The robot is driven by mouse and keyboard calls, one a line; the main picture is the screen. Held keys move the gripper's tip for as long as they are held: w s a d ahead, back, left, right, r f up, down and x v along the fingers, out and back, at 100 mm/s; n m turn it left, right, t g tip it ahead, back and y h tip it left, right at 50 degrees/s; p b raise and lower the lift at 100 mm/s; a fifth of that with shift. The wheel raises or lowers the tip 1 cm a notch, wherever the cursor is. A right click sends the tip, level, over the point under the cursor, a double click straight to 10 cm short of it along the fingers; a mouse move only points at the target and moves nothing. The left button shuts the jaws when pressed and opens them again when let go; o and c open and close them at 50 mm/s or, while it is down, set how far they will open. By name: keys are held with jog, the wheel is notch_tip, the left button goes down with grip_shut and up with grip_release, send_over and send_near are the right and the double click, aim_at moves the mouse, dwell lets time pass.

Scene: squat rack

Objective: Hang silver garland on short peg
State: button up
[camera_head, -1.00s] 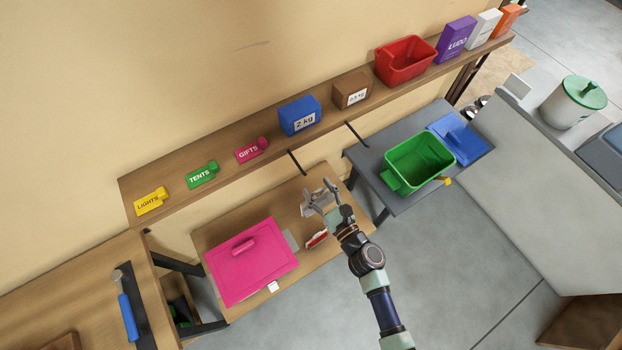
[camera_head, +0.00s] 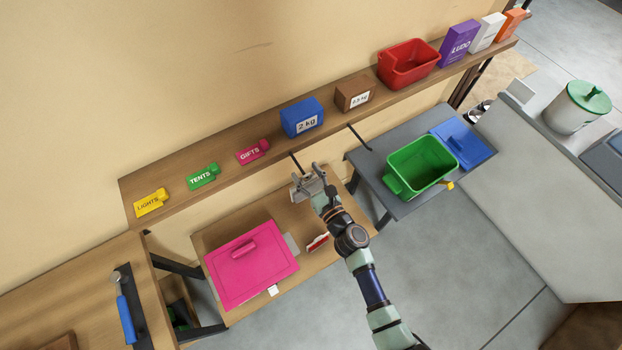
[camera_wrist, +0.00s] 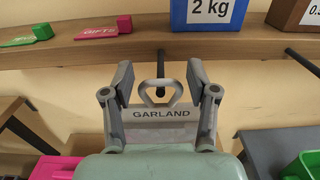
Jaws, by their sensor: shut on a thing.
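The silver garland (camera_wrist: 160,133) is a grey piece with the word GARLAND and a loop on top. My gripper (camera_wrist: 160,80) is shut on it, with a finger on each side. In the head view my gripper (camera_head: 312,175) holds the garland (camera_head: 304,188) just below the left dark peg (camera_head: 296,160) under the shelf, which looks slightly the shorter. The other peg (camera_head: 359,138) is to the right.
The shelf (camera_head: 225,150) above carries a blue 2 kg block (camera_head: 301,117), a brown block (camera_head: 354,93), a red bin (camera_head: 408,63) and coloured tags. Below are a pink lid (camera_head: 250,262) and a red-white item (camera_head: 317,243). A green bin (camera_head: 421,166) stands right.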

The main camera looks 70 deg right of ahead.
aim_at(302, 170)
jog(key=shift+x, duration=1)
jog(key=shift+w+d+f+b, duration=0.4)
jog(key=shift+f+b, duration=0.15)
jog(key=shift+b, duration=0.25)
jog(key=o, duration=1.1)
jog(key=shift+o, duration=0.2)
jog(key=shift+a, duration=0.1)
jog(key=v, duration=1.2)
